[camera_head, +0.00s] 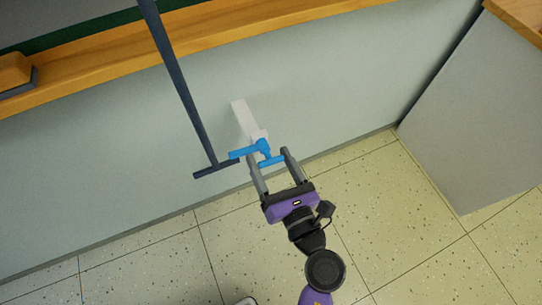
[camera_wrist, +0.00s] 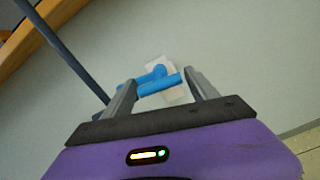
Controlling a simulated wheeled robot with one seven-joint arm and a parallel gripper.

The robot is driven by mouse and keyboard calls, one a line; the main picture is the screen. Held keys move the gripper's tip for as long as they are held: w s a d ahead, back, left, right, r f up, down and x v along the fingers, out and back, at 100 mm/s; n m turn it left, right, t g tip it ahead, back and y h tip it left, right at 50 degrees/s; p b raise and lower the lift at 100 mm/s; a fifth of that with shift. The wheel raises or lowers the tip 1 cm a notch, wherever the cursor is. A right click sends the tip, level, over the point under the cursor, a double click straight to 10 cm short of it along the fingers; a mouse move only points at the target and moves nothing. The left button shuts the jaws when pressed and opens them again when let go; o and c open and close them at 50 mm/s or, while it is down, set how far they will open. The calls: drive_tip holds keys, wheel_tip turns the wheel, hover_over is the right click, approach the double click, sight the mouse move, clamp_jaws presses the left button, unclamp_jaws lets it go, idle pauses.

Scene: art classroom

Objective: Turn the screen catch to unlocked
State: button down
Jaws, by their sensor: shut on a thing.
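The screen catch is a blue lever (camera_head: 263,147) on a white block (camera_head: 242,116) on the pale wall. One blue arm points left, toward the foot of a dark rod; a second blue bar lies between my fingers. My gripper (camera_head: 268,156) has one finger at each end of that bar and is shut on it. The catch's pivot is partly hidden in the wrist view.
A dark rod (camera_head: 180,85) with a short crossbar at its foot hangs just left of the catch. A grey cabinet (camera_head: 470,120) stands at right.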

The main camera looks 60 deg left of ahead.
drive_tip(key=m+p, duration=0.1)
drive_tip(key=p, duration=0.1)
drive_tip(key=m+p, duration=0.2)
drive_tip(key=shift+r, duration=0.3)
drive_tip(key=m+p, duration=0.4)
drive_tip(key=m, duration=0.1)
drive_tip(key=m+p, duration=0.4)
drive_tip(key=m, duration=0.1)
drive_tip(key=shift+f+p, duration=0.1)
drive_tip(key=shift+p, duration=0.2)
drive_tip(key=shift+f+m+p, duration=0.1)
drive_tip(key=shift+m+p, duration=0.85)
drive_tip(key=shift+m, duration=0.65)
drive_tip(key=shift+c, duration=1.3)
unclamp_jaws()
drive_tip(key=d, duration=0.7)
drive_tip(key=shift+s+d+p, duration=0.3)
drive_tip(key=shift+d+p, duration=0.1)
